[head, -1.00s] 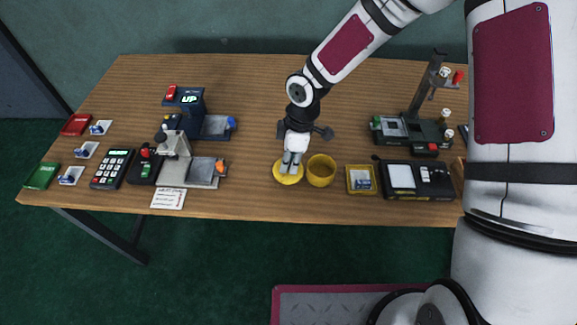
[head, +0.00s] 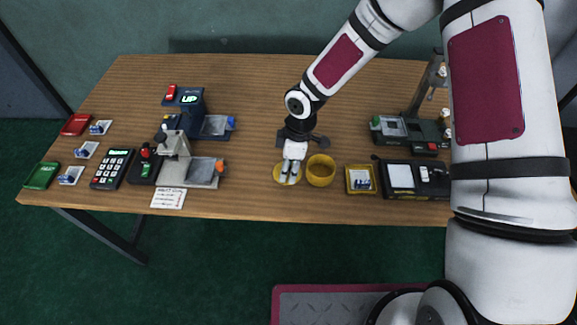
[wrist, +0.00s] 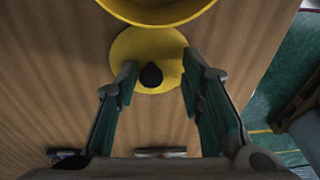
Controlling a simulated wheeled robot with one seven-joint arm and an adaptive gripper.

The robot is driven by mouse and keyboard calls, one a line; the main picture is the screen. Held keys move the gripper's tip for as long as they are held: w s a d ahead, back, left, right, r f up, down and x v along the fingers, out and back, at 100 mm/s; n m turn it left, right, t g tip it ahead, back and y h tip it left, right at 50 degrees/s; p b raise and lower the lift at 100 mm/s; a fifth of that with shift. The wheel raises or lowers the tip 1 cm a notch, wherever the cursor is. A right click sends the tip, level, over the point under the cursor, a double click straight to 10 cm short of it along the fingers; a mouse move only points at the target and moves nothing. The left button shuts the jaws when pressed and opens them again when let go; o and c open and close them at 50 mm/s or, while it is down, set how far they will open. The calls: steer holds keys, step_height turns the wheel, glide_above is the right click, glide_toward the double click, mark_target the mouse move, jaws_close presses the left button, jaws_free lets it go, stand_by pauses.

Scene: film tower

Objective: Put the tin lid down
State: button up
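The yellow tin lid (head: 278,177) lies flat on the wooden table, just left of the open yellow tin (head: 320,172). In the wrist view the lid (wrist: 148,46) shows its dark knob (wrist: 151,76) facing up, with the tin (wrist: 155,12) cut off at the top edge. My gripper (head: 289,179) is above the lid, pointing down. In the wrist view my gripper (wrist: 158,80) is open, with a finger on each side of the knob and a clear gap to both. Nothing is held between the fingers.
A yellow tray (head: 373,190) and a black device (head: 408,195) stand right of the tin. A grey splicer-like device (head: 177,152) and a note card (head: 168,198) are to the left. The table between the card and the lid is bare.

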steer(key=shift+r, duration=0.15)
step_height(320, 180, up, 12)
steer(key=d, duration=0.2)
steer(key=s+d+r+m+t+h, duration=0.1)
steer(key=s+d+r+m+h, duration=0.3)
steer(key=d+r, duration=0.55)
steer(key=s+d+r+m+t+y, duration=0.1)
steer(key=s+d+r+m, duration=0.3)
steer(key=s, duration=0.5)
steer(key=s+d+r+m+t+y, duration=0.1)
steer(key=s+d+r+m+t, duration=0.2)
steer(key=s+r+m, duration=0.6)
step_height(320, 180, up, 2)
steer(key=shift+s+d+r+m, duration=0.15)
steer(key=shift+s+d+m, duration=0.15)
steer(key=shift+d, duration=0.4)
